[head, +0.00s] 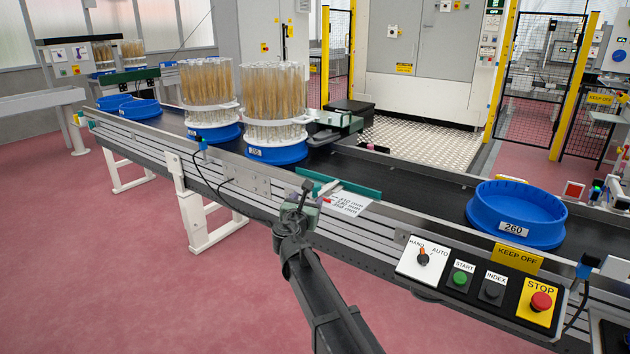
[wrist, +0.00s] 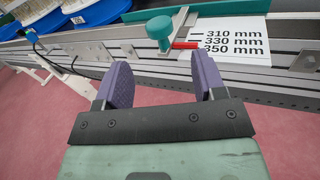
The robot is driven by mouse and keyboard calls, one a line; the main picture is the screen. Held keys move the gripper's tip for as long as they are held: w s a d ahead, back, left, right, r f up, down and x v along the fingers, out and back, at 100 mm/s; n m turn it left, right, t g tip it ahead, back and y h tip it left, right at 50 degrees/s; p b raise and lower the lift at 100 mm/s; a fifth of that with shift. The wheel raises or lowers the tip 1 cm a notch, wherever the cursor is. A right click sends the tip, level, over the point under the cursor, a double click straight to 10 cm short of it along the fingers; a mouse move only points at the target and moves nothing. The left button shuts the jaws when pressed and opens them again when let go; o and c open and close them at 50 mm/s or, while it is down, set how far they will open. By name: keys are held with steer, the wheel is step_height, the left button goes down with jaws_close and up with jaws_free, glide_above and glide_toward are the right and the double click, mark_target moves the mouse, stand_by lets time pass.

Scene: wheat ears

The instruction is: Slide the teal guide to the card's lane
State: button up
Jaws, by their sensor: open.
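The teal guide (head: 350,187) is a bar at the near edge of the dark conveyor belt. In the wrist view its round teal knob (wrist: 160,28) stands on the rail, with a red pointer (wrist: 185,45) reaching right toward the card. The white card (wrist: 238,38) reads 310, 330 and 350 mm; in the head view the card (head: 347,203) lies on the rail. The pointer is near the lower lines; I cannot tell which exactly. My gripper (wrist: 161,62) is open and empty, its purple fingers apart, short of the knob. In the head view my gripper (head: 300,203) is beside the rail.
A blue tray labelled 260 (head: 512,233) sits on the belt at right. Two blue trays hold racks of wheat ears (head: 272,105) on the left belt. A control panel (head: 480,275) with START, INDEX and STOP buttons hangs in front. Belt between guide and tray is clear.

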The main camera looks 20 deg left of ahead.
mark_target(319, 184)
steer(key=shift+n, duration=0.6)
steer(key=w, duration=0.3)
steer(key=w+a, duration=0.1)
steer(key=w, duration=0.6)
steer(key=shift+w+a, duration=0.3)
steer(key=shift+a, duration=0.05)
steer(key=shift+c, duration=0.3)
jaws_close()
steer(key=shift+w+d, duration=0.15)
steer(key=shift+w, duration=0.35)
steer(key=shift+w+d, duration=0.15)
steer(key=shift+w, duration=0.35)
steer(key=shift+o, duration=0.3)
jaws_free()
steer(key=shift+s, duration=0.1)
